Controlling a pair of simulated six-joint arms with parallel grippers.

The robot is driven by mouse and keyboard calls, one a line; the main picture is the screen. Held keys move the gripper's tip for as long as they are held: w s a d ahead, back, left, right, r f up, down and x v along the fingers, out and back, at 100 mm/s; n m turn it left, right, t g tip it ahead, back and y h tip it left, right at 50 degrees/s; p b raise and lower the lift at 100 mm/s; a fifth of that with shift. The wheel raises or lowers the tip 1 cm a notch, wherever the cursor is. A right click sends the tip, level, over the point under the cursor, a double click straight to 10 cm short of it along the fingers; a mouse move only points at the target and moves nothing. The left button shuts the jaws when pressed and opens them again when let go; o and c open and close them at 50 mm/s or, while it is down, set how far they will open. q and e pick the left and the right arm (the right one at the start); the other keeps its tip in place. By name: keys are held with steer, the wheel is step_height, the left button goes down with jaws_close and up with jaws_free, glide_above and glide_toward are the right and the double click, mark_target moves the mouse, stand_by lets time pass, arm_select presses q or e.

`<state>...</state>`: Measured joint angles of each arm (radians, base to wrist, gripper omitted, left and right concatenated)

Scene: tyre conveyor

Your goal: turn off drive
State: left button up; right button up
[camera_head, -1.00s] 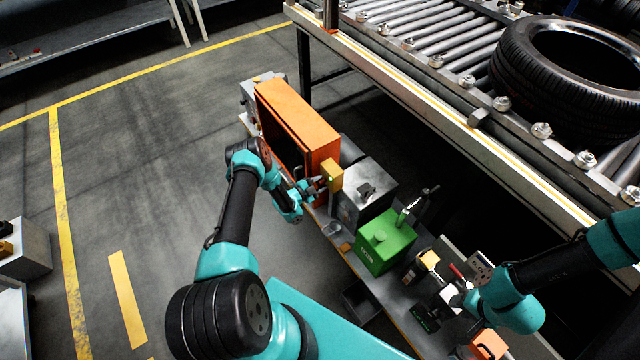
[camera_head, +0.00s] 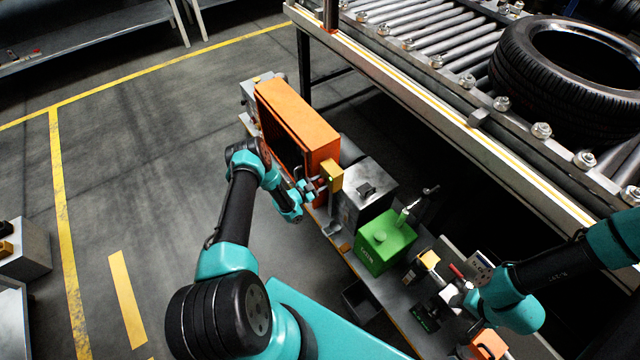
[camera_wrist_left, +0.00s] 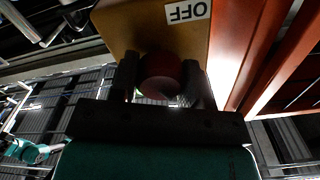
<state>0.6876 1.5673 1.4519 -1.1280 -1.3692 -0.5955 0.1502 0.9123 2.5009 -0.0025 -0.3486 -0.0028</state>
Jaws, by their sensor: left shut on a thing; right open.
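A yellow switch box (camera_head: 332,175) is fixed at the near right side of the orange cabinet (camera_head: 300,125). In the left wrist view the box (camera_wrist_left: 140,25) carries a white label reading OFF (camera_wrist_left: 187,11), seen upside down. A dark red round knob (camera_wrist_left: 160,74) sits on its face. My left gripper (camera_head: 309,191) is at the box, and in the left wrist view its fingers (camera_wrist_left: 162,82) are shut on the knob, one on each side. My right gripper (camera_head: 458,290) is open over the bench's right part, near small parts; its fingertips are hard to make out.
A grey metal box (camera_head: 362,197) and a green can (camera_head: 385,242) stand on the bench right of the switch box. A roller conveyor (camera_head: 440,35) with a tyre (camera_head: 570,70) runs behind.

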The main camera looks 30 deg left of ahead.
arm_select(q)
steer(key=n, duration=0.6)
steer(key=shift+n, duration=0.3)
steer(key=n, duration=0.6)
steer(key=shift+n, duration=0.4)
steer(key=o, duration=0.9)
steer(key=shift+a, duration=0.1)
steer(key=shift+o, duration=0.2)
steer(key=v, duration=1.7)
steer(key=shift+s+a, duration=0.15)
